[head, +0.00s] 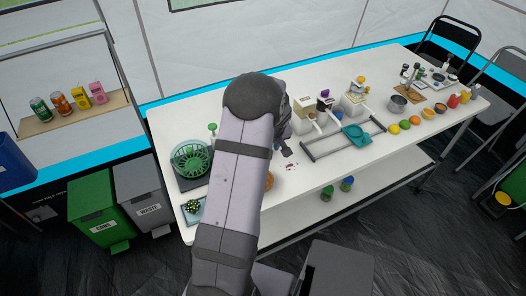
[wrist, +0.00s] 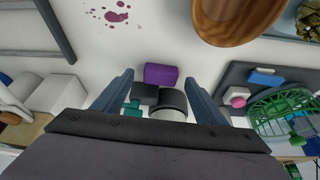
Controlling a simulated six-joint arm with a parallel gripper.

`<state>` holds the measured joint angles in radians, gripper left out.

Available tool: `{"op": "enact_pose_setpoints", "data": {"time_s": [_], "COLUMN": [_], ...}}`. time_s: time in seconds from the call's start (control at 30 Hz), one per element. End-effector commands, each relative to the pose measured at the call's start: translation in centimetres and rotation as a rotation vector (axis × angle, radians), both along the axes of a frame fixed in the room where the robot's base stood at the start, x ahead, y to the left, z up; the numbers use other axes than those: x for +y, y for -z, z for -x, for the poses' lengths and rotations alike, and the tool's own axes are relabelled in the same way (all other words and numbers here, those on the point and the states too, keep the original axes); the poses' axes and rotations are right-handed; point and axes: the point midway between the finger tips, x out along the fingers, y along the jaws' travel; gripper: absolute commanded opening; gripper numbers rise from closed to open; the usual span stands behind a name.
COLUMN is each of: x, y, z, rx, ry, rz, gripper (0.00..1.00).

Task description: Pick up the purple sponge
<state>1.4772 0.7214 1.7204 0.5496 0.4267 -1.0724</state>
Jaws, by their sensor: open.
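The purple sponge (wrist: 161,74) lies on the white table in the wrist view, a small block framed between my fingers. My gripper (wrist: 159,80) is open, with one finger on each side of the sponge in the picture. I see no contact, and the gap in height is hard to judge. In the head view my gripper (head: 287,151) is partly hidden behind my arm and hangs over the table near some dark red stains. I cannot make out the sponge there; my arm likely covers it.
Dark blocks and a white cylinder (wrist: 168,113) show close to the sponge. A wooden bowl (wrist: 236,18) and a green dish rack (wrist: 285,108) lie to the right in the wrist view. Red stains (wrist: 117,14) mark the table.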

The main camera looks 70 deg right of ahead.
Motion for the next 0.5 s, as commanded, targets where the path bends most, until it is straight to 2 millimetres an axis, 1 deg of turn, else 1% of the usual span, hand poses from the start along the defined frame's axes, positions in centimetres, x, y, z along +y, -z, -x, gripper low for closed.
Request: {"op": "enact_pose_setpoints", "data": {"time_s": [0.13,0.4,0.43,0.47,0.5], "x": [-0.24,-0.32,-0.32,-0.31,-0.31], "y": [0.93,1.10,1.10,1.10,1.10], "z": [-0.26,-0.29,-0.29,-0.30,-0.29], "rx": [0.001,0.000,0.000,0.000,0.000], "ry": [-0.001,-0.001,-0.001,-0.001,-0.001], "rz": [-0.002,0.000,0.000,0.000,0.000], "gripper": [0.66,0.66,0.61,0.54,0.44]}}
